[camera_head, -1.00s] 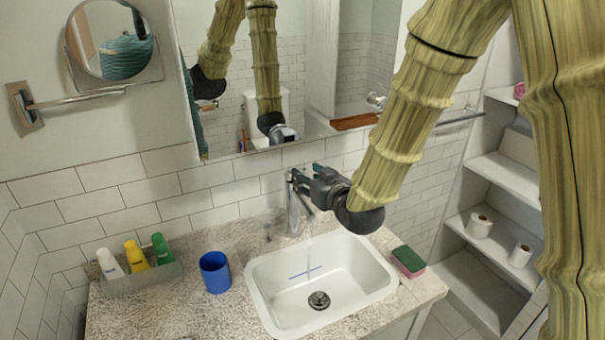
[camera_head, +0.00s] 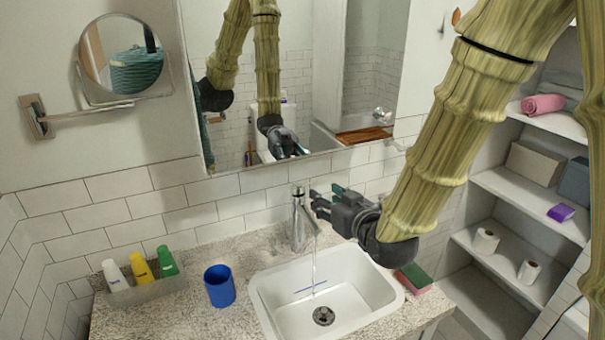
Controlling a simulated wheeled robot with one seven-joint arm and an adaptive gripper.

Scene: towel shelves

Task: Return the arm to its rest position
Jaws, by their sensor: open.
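My gripper (camera_head: 322,204) is open and empty, pointing left at the end of my bamboo-textured arm. It is above the back of the white sink (camera_head: 275,310), just right of the metal faucet (camera_head: 298,218). A thin stream of water runs from the faucet into the sink. My arm comes down from the upper right and covers part of the wall and counter.
A blue cup (camera_head: 219,286) and a tray (camera_head: 150,290) of several bottles stand left of the sink. A sponge (camera_head: 414,278) lies at its right. Shelves (camera_head: 500,190) with rolls, boxes and a pink towel (camera_head: 543,104) stand at right. A mirror (camera_head: 300,80) hangs behind.

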